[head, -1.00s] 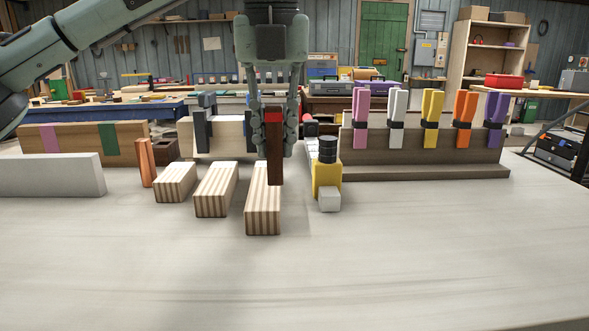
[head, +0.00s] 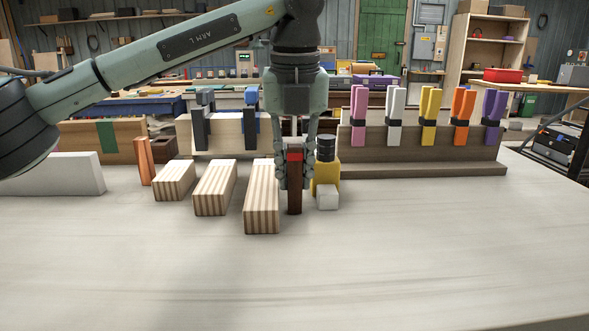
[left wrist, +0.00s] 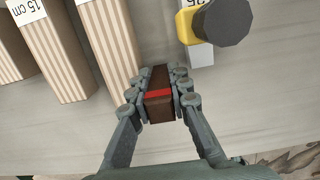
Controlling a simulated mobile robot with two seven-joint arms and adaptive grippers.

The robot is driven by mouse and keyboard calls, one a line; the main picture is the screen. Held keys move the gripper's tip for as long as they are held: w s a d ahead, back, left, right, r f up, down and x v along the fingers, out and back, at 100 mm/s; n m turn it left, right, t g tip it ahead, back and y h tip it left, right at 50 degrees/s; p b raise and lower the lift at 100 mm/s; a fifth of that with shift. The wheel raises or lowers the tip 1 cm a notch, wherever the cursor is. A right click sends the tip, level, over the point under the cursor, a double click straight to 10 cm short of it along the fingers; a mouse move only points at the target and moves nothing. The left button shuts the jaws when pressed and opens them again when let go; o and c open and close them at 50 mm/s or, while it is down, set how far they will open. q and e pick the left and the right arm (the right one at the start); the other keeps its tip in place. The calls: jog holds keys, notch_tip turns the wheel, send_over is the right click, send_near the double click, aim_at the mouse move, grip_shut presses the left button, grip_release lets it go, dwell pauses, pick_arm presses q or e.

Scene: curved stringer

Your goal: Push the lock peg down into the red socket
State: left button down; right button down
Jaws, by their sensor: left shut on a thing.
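My left gripper (head: 295,178) is shut on a dark brown peg (head: 295,202) with a red band near its top. The peg is upright between the fingers, low over the table, right of the longest striped block; I cannot tell whether its lower end touches the table. In the left wrist view the gripper (left wrist: 159,88) holds the same brown peg (left wrist: 158,108), its red band facing the camera. I cannot make out a red socket in the current views. My right gripper is not in view.
Several striped wooden blocks (head: 262,205) stand left of the peg. A rack of coloured clamps (head: 425,150) stands behind right. The front table (head: 300,280) is clear.

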pick_arm(q)
jog(key=c, duration=1.4)
grip_release()
